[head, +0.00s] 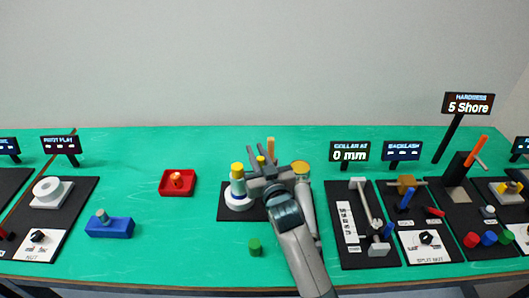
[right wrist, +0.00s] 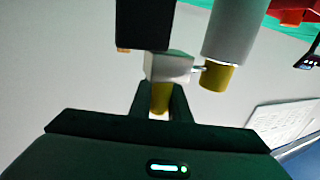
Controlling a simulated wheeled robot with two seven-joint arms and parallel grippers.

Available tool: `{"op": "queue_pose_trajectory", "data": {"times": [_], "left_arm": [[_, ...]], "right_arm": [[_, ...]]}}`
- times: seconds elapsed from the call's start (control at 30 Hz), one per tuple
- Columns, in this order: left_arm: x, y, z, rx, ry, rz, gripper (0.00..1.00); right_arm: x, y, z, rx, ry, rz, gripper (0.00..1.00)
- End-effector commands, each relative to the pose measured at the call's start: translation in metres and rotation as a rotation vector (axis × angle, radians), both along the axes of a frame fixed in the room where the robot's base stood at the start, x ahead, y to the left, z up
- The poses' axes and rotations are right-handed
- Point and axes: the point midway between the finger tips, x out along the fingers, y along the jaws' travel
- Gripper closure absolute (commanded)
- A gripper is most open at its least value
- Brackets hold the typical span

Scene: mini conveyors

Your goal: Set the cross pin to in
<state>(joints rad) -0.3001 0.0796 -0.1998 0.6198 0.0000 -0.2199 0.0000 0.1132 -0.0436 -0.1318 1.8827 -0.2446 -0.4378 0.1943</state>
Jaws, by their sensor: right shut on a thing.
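My right gripper (head: 262,167) is over the centre unit, on its dark base plate (head: 226,208). In the right wrist view its dark fingers (right wrist: 160,104) are shut on a yellow knob (right wrist: 160,94) under a white block (right wrist: 168,66). A thin metal pin (right wrist: 198,69) spans from the white block to a grey cylinder (right wrist: 228,38) with a yellow end (right wrist: 216,77). I take this pin to be the cross pin; its seating is unclear. In the head view a yellow-topped post (head: 238,178) on a white round base (head: 240,201) stands left of the gripper. My left gripper is out of view.
A red tray (head: 163,189) and a blue block (head: 100,227) lie to the left. A green cylinder (head: 255,246) stands in front of the unit. Panels with levers, knobs and displays (head: 348,151) crowd the right side. Green table is clear between the tray and the unit.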

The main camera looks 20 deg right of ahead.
Motion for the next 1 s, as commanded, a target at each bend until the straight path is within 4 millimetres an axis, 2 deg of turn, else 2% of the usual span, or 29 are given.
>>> {"op": "queue_pose_trajectory", "data": {"times": [0.3, 0.33, 0.4, 0.77, 1.0], "left_arm": [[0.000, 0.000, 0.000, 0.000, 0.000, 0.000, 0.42], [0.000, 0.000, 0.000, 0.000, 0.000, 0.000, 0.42], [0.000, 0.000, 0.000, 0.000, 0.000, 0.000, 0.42], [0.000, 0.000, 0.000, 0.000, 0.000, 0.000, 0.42], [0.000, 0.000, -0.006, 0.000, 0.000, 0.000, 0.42]], "right_arm": [[0.001, 0.006, 0.000, 0.001, 0.001, 0.004, 1.00], [0.001, 0.006, 0.000, 0.002, 0.001, 0.004, 0.77], [0.001, 0.006, 0.000, 0.001, 0.001, 0.004, 0.65], [-0.001, 0.004, -0.001, 0.000, 0.001, 0.001, 0.65], [-0.018, 0.004, -0.002, 0.000, 0.001, 0.002, 0.65]]}}
